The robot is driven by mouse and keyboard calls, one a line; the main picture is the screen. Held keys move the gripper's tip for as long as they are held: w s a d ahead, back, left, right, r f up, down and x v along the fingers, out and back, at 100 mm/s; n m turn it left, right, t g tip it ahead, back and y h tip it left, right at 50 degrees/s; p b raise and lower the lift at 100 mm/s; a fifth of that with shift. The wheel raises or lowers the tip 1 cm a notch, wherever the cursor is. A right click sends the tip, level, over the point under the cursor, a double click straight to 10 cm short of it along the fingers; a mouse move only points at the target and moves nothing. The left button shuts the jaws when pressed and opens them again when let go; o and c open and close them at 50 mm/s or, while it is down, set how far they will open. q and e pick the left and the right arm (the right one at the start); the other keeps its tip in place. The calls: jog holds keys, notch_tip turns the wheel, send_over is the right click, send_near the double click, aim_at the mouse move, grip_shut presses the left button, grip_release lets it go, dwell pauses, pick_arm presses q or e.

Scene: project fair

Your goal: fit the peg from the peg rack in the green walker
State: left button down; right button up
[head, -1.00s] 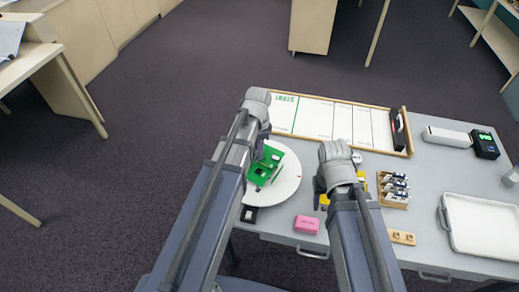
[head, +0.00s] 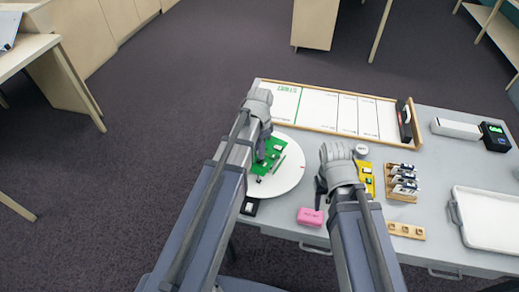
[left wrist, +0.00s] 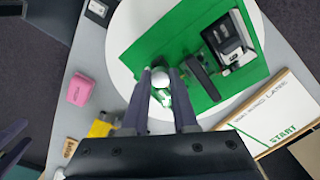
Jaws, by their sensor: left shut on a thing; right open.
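The green walker (head: 270,151) is a flat green board with small parts, lying on a white round turntable (head: 290,178). In the left wrist view the walker (left wrist: 150,45) carries a black-and-white block and a dark bar. My left gripper (head: 261,156) is over the walker. In the left wrist view its fingers (left wrist: 160,80) are shut on a small pale round-ended piece, which looks like the peg (left wrist: 161,78). Whether it touches the walker cannot be told. My right gripper (head: 319,198) is open and empty, right of the turntable. The wooden peg rack (head: 405,231) sits near the front edge.
A yellow piece (head: 368,180) and a wooden holder with several batteries (head: 403,184) are to the right. A white tray (head: 490,215) is at far right. A START lane board (head: 330,112) spans the back.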

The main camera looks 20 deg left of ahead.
pick_arm(q)
jog(key=shift+f, duration=0.2)
pick_arm(e)
jog(key=shift+f, duration=0.25)
pick_arm(q)
jog(key=shift+f+b, duration=0.9)
jog(key=shift+f, duration=0.2)
pick_arm(e)
jog(key=shift+f, duration=1.05)
dwell(0.9)
pick_arm(q)
jog(key=c, duration=0.6)
grip_release()
jog(key=shift+r, duration=0.2)
pick_arm(e)
jog(key=shift+r, duration=0.15)
pick_arm(q)
jog(key=shift+r+p, duration=3.65)
jog(key=shift+p, duration=0.15)
pick_arm(e)
notch_tip(320, 180, up, 7)
jog(key=shift+r, duration=0.15)
